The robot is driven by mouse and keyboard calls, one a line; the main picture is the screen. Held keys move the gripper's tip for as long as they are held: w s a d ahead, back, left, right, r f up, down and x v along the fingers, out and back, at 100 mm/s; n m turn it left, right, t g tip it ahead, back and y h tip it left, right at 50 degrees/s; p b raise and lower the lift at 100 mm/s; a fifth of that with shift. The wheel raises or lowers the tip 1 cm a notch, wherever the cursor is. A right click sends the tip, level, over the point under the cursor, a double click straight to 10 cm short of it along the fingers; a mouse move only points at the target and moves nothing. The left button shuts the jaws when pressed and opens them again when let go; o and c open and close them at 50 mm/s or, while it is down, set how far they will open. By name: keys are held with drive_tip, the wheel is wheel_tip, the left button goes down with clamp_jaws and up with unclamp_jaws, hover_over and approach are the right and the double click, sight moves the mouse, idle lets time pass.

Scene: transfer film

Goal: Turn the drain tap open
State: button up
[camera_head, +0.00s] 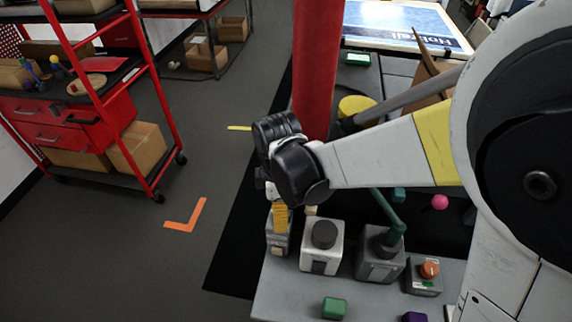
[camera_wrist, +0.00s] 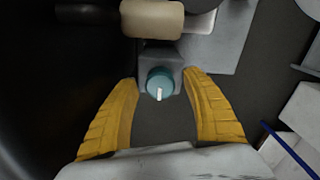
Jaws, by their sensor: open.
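In the wrist view a round teal knob (camera_wrist: 160,84) with a white pointer mark sits on a grey block (camera_wrist: 160,58); it looks like the drain tap, though no label is readable. My gripper (camera_wrist: 161,77) is open, its yellow ribbed fingers on either side of the knob with gaps visible. I cannot tell its exact height above the knob. A beige rounded piece (camera_wrist: 152,19) lies just past the block. In the head view my gripper (camera_head: 281,217) points down over the leftmost grey unit (camera_head: 279,240); the teal knob is not visible there.
The grey bench holds a white unit with a dark knob (camera_head: 324,235), a grey unit with a green lever (camera_head: 385,243), an orange-knobbed box (camera_head: 427,271) and a green block (camera_head: 334,308). A red post (camera_head: 317,70) stands behind my wrist. A red shelf cart (camera_head: 90,110) is left.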

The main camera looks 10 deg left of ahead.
drive_tip(key=c, duration=1.2)
drive_tip(key=shift+m, duration=0.4)
drive_tip(key=m, duration=0.3)
drive_tip(key=shift+m+b, duration=0.3)
drive_tip(key=shift+b, duration=0.1)
drive_tip(key=m, duration=0.4)
drive_tip(key=shift+m+b, duration=0.3)
drive_tip(key=m, duration=0.4)
drive_tip(key=shift+m+b, duration=0.4)
drive_tip(key=shift+m, duration=2.1)
